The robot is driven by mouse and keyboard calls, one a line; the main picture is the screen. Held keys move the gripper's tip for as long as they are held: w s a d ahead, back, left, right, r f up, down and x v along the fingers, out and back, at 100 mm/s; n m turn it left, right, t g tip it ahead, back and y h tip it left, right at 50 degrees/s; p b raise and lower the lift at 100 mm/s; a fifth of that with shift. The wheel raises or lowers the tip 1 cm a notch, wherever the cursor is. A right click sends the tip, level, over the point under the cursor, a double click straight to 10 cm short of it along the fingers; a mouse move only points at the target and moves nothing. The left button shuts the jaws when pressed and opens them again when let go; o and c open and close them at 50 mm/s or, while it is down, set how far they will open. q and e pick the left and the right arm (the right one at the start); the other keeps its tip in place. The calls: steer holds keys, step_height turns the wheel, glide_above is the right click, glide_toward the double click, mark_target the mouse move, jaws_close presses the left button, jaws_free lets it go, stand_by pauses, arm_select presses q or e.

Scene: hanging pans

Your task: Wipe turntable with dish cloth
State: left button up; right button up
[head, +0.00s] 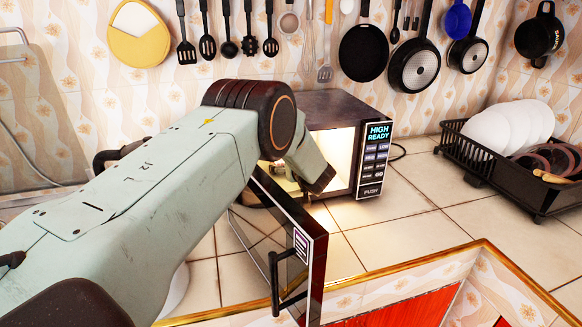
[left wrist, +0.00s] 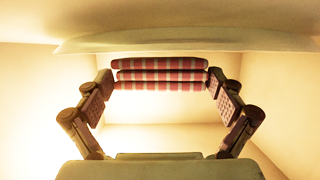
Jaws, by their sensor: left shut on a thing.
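The dish cloth (left wrist: 160,75) is a folded red, grey and white striped bundle in the left wrist view. My left gripper (left wrist: 162,84) is shut on it, with one finger at each end. The turntable (left wrist: 150,40) shows as a pale, flat edge across the top of that view, close to the cloth. I cannot tell whether they touch. In the head view my left arm reaches into the open, lit microwave (head: 374,150). The arm and microwave hide the cloth and turntable there. My right gripper is not in view.
The open microwave door (head: 298,262) juts forward beside my arm. Pale cavity walls stand close around the gripper. A black dish rack (head: 480,165) with white plates (head: 508,125) is on the right. Pans (head: 414,70) and utensils hang behind. Tiled counter (head: 410,225) is clear between microwave and rack.

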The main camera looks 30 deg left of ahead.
arm_select(q)
steer(key=shift+r+p, duration=0.55)
steer(key=shift+r, duration=0.35)
steer(key=s+d+p, duration=0.4)
steer(key=shift+s+d+r, duration=0.1)
steer(key=shift+s+d, duration=0.05)
steer(key=shift+d, duration=0.2)
steer(key=s+d+p, duration=0.3)
steer(key=s+d, duration=0.1)
steer(key=d, duration=0.1)
steer(key=shift+s, duration=0.35)
steer(key=shift+s+d+p, duration=1.95)
steer(key=shift+s+d, duration=1.1)
steer(key=shift+d, duration=0.15)
steer(key=shift+d, duration=0.1)
